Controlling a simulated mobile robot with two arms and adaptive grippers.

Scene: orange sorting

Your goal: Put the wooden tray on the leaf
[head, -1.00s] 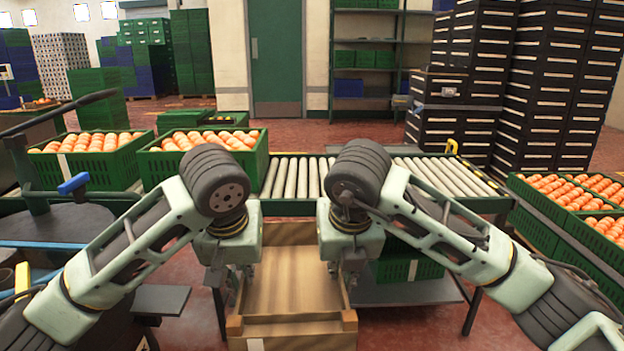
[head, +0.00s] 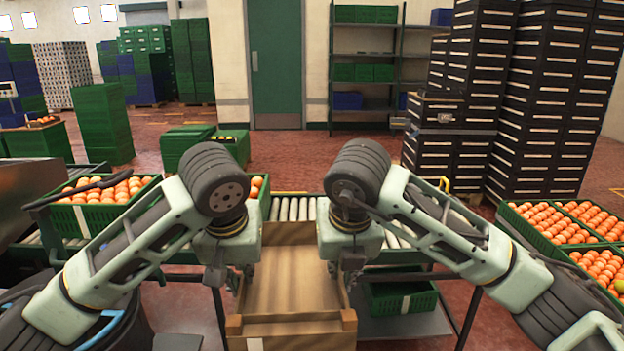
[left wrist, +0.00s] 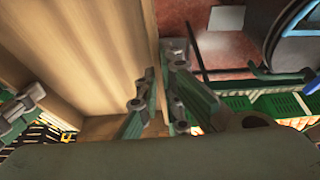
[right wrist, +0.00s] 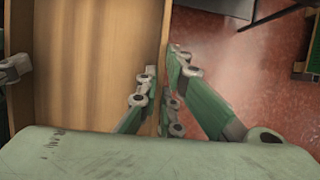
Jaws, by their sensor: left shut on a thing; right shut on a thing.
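The wooden tray (head: 290,280) is an open brown box in front of me. It is held level, low in the middle of the head view. My left gripper (head: 236,282) is shut on its left wall, and the left wrist view shows the fingers (left wrist: 162,92) on both sides of that wall. My right gripper (head: 344,278) is shut on the right wall, as the right wrist view also shows (right wrist: 165,88). The tray looks empty. I cannot tell which surface is the leaf; a grey flat panel (head: 405,323) shows low, right of the tray.
A roller conveyor (head: 293,208) runs across beyond the tray. Green crates of oranges stand left (head: 75,222) and right (head: 530,236). A green crate (head: 400,300) sits under the conveyor. Black crate stacks (head: 540,110) rise behind at right. Red floor is open farther back.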

